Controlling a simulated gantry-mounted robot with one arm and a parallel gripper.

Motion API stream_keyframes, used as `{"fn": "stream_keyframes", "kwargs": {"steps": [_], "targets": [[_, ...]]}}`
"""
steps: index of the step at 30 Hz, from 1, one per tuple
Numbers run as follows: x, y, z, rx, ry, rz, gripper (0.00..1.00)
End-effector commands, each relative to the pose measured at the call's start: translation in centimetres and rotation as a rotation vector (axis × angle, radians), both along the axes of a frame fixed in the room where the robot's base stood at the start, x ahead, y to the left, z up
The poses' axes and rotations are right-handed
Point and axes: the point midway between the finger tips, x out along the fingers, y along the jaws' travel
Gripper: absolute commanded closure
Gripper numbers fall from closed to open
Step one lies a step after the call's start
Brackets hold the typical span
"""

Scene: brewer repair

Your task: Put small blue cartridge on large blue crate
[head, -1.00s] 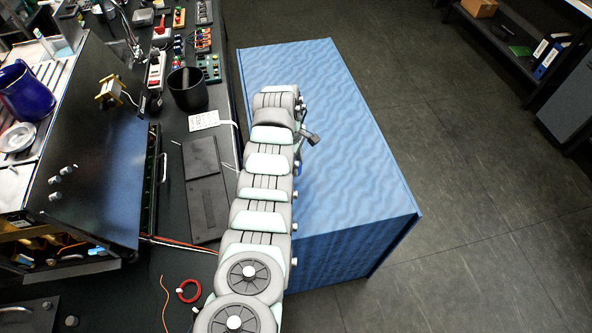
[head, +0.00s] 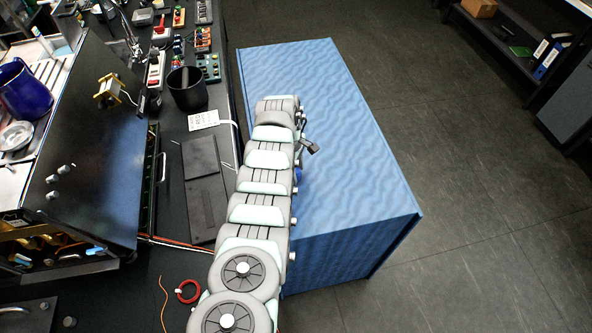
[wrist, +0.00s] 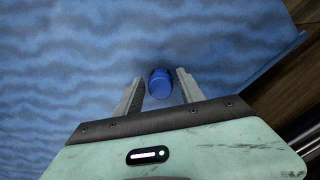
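The small blue cartridge (wrist: 160,86) shows in the wrist view as a dark blue cylinder between the fingers of my gripper (wrist: 160,80). The fingers stand apart, one on each side, with a narrow gap visible at the right. Whether the left finger touches it is unclear. The large blue crate (head: 345,145) has a wavy blue surface. Its top (wrist: 60,70) fills most of the wrist view behind the cartridge. My gripper is over the crate; in the head view my arm hides it. I cannot tell for certain whether the cartridge rests on the crate.
The black workbench (head: 180,225) stands left of the crate, with a black cup (head: 187,92), a dark flat case (head: 203,190) and a red ring (head: 188,291). The crate's right part is clear. Open floor (head: 475,180) lies to its right.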

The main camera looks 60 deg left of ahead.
Motion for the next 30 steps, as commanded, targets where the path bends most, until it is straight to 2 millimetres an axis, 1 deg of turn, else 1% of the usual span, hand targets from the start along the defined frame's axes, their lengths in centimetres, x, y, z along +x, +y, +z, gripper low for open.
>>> {"fn": "stream_keyframes", "kwargs": {"steps": [2, 9, 14, 17, 19, 24, 27, 30], "targets": [[0.0, 0.0, 0.0, 0.000, 0.000, 0.000, 0.48], [0.0, 0.0, 0.1, 0.000, 0.000, 0.000, 0.48], [0.0, 0.1, 1.1, 0.002, -0.002, 0.000, 0.48], [-0.1, 0.3, 2.3, 0.004, -0.003, 0.002, 0.48], [-0.2, 0.4, 3.5, 0.006, -0.002, 0.001, 0.48], [-0.5, 0.8, 7.4, 0.008, -0.003, 0.000, 0.48], [-0.7, 0.8, 9.3, 0.003, -0.002, -0.001, 0.48], [-0.8, 1.0, 10.7, 0.003, -0.001, 0.000, 0.48]]}}
